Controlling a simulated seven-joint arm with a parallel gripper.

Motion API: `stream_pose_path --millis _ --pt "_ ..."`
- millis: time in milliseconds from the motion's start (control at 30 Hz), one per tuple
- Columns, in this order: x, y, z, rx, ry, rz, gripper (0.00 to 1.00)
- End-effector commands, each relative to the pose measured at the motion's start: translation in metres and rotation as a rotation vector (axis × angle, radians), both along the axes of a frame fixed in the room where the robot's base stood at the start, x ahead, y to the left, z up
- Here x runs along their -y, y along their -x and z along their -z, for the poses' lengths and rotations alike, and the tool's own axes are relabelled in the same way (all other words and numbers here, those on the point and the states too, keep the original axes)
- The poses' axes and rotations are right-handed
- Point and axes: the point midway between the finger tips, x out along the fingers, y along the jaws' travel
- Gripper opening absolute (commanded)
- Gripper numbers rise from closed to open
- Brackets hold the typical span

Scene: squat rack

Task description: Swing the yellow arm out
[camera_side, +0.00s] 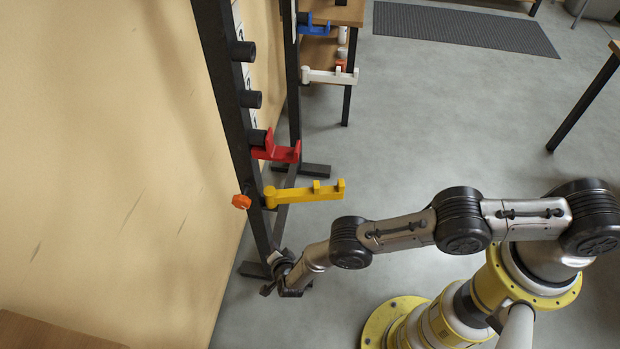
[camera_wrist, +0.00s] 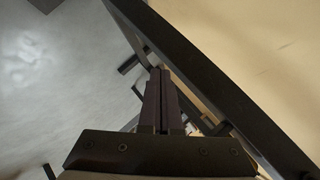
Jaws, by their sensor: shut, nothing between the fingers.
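The yellow arm (camera_side: 305,194) is on the near black post in the side view. It sticks out to the right from a round pivot at the post, with two raised lugs near its free end. My gripper (camera_side: 272,287) is below the yellow arm in the picture, close to the lower part of the near post (camera_side: 222,62), and apart from the yellow arm. In the wrist view my gripper (camera_wrist: 160,72) has its fingers together with nothing between them, pointing along a dark post (camera_wrist: 215,85). The yellow arm cannot be made out in the wrist view.
A red hook (camera_side: 277,150) sits just above the yellow arm, and an orange knob (camera_side: 241,201) is left of its pivot. A white arm (camera_side: 330,76) and a blue hook (camera_side: 315,28) are on the far post. The tan wall (camera_side: 110,130) is close behind. Open floor (camera_side: 430,120) lies right.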

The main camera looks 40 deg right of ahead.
Motion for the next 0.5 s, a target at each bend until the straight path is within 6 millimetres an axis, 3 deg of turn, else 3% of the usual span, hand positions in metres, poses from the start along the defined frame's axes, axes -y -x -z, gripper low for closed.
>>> stream_pose_path --millis 167,300,500 --pt "-0.050 0.026 0.030 -0.276 -0.049 -0.309 0.00" --pt "-0.075 0.067 0.045 -0.506 -0.064 -0.551 0.00" --pt "-0.080 0.140 0.046 -0.848 -0.053 -0.875 0.00"
